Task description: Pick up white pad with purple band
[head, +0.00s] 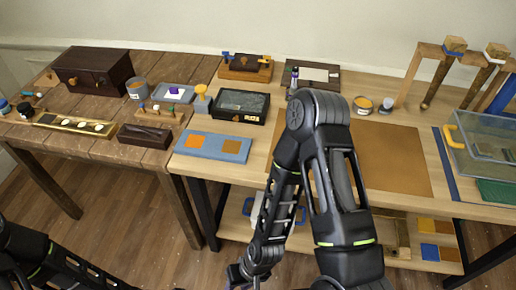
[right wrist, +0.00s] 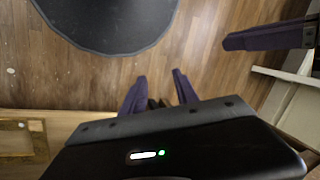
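The white pad with a purple band (head: 174,92) lies in a shallow grey tray (head: 187,98) on the wooden tables, left of centre in the head view. It is small there, and no gripper is near it. My right gripper (head: 243,280) hangs low in front of the table, at the bottom edge of the head view and partly cut off. In the right wrist view its two fingers (right wrist: 159,82) stand apart with nothing clearly held between them. My left arm shows at the lower left of the head view, but its gripper is out of view.
A blue board (head: 212,146) lies in front. A brown mat (head: 385,158) is mostly bare.

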